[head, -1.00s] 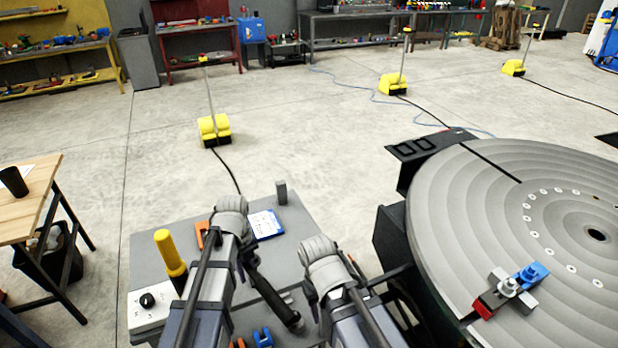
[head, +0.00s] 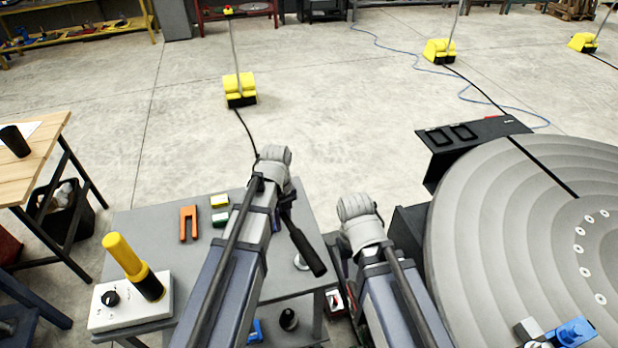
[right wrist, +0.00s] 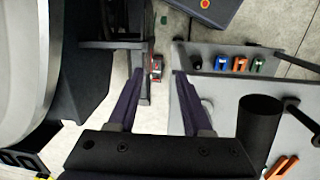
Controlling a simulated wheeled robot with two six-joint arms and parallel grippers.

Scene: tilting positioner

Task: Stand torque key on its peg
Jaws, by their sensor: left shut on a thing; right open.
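The torque key (head: 305,250) appears as a dark tool with a thick black handle, slanting down to the right beside my left forearm. My left gripper (head: 284,208) is shut on it above the grey table; its fingertips are largely hidden. A dark cylinder, probably the key's handle (right wrist: 260,125), shows large in the right wrist view. A pale round piece (head: 301,262) on the table lies partly behind the key; I cannot tell whether it is the peg. My right gripper (right wrist: 158,75) is open and empty, beside the table edge.
The grey table (head: 150,225) bears an orange fork (head: 188,222), yellow and green blocks, and a control box (head: 130,305) with an upright yellow-and-black handle. The large round positioner plate (head: 500,240) stands close right of my right arm.

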